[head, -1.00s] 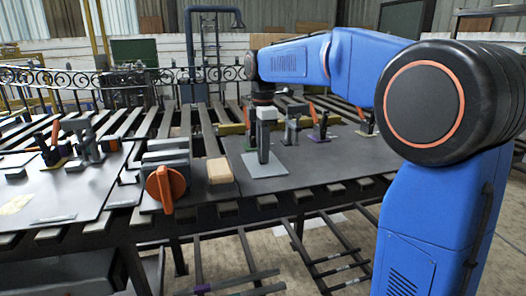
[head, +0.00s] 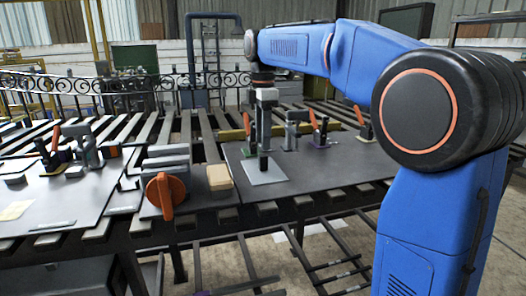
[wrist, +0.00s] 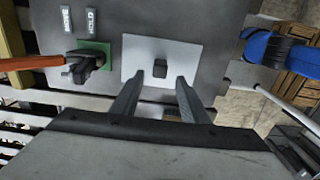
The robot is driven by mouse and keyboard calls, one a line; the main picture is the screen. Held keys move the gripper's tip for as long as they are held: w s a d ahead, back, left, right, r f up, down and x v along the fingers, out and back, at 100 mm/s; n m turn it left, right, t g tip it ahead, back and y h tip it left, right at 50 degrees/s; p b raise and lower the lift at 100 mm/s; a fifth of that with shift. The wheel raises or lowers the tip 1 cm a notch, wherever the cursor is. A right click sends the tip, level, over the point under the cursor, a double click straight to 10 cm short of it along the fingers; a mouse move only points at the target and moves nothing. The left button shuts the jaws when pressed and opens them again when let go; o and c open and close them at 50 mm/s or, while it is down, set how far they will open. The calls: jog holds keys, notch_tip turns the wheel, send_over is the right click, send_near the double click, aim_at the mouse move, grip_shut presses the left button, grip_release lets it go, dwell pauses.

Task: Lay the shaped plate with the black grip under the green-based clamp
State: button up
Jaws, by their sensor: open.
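The shaped plate (wrist: 142,50) lies flat on the dark table, pale grey, with its black grip (wrist: 160,68) standing up from it. In the head view the plate (head: 264,174) is below my gripper (head: 264,148). In the wrist view my gripper (wrist: 157,96) is open, with its fingers apart and the grip ahead between their lines; nothing is held. The green-based clamp (wrist: 88,62) stands left of the plate in the wrist view, with a narrow gap between base and plate. Its orange handle stands up in the head view, where my gripper partly hides the clamp (head: 249,142).
A wooden block (head: 219,178) and an orange knob (head: 165,195) are left of the plate in the head view. A purple-based clamp (head: 320,138) and a yellow-based clamp (head: 367,134) stand to the right. Two small labelled blocks (wrist: 66,18) (wrist: 91,21) lie near the green-based clamp.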

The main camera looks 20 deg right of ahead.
aim_at(264, 155)
jog(key=shift+r, duration=2.6)
jog(key=shift+s, duration=0.1)
jog(key=s+d+f+m, duration=0.1)
jog(key=s+f+m, duration=0.2)
jog(key=s, duration=0.2)
jog(key=s+d+f+m+t, duration=0.1)
jog(key=s+d+f+m, duration=0.1)
jog(key=s, duration=0.4)
jog(key=s+d+f+m+t, duration=0.1)
jog(key=s+f+m, duration=0.2)
jog(key=s, duration=0.3)
jog(key=shift+d+f+m, duration=0.3)
jog(key=shift+f+m, duration=0.1)
jog(key=shift+f, duration=0.2)
jog(key=s+d+f+m+t, duration=0.2)
jog(key=s+f+m, duration=0.7)
jog(key=s+f, duration=0.7)
notch_tip(264, 155, down, 2)
jog(key=shift+d+f+t, duration=0.2)
jog(key=shift+f+t, duration=0.05)
jog(key=shift+t, duration=0.15)
jog(key=shift+s, duration=0.1)
